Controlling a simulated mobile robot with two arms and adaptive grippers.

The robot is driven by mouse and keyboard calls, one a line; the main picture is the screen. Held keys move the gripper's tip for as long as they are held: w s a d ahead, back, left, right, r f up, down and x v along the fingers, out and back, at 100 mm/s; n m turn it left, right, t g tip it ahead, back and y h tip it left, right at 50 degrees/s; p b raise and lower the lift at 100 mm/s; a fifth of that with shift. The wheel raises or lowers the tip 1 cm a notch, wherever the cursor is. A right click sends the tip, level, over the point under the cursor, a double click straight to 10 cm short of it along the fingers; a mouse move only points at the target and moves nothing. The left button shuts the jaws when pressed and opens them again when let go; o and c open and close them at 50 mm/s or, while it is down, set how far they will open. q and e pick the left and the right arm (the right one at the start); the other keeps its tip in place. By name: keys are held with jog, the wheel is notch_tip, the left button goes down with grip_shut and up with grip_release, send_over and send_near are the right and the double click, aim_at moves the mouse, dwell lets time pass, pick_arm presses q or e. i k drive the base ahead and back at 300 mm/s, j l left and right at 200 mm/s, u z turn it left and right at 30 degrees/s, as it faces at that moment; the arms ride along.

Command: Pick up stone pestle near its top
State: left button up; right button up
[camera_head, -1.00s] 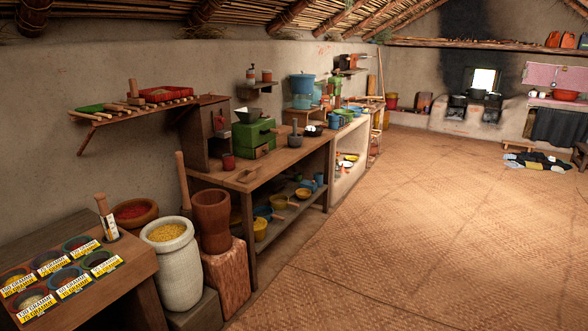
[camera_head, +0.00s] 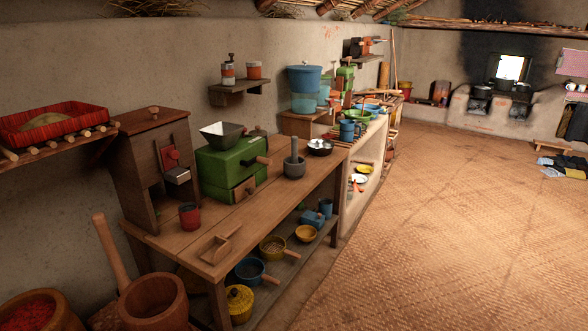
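The stone pestle (camera_head: 294,149) is a grey rod that stands upright in a grey stone mortar (camera_head: 294,169). Its lower end is hidden inside the mortar. The mortar stands on the wooden workbench (camera_head: 255,215), right of the green grinder box (camera_head: 233,166) and near the bench's front edge. Neither of my grippers shows in the head view.
A red mug (camera_head: 190,217) and a wooden piece (camera_head: 220,245) lie on the bench's near part. A white-and-dark bowl (camera_head: 320,147) stands behind the mortar. Pots fill the lower shelf. A large wooden mortar (camera_head: 152,300) stands at the near left. The woven floor (camera_head: 440,220) at right is open.

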aim_at(294, 138)
jog(key=i+l+u, duration=0.1)
jog(key=i, duration=0.4)
jog(key=i+l, duration=0.35)
jog(key=i+j+u, duration=0.05)
jog(key=i, duration=0.05)
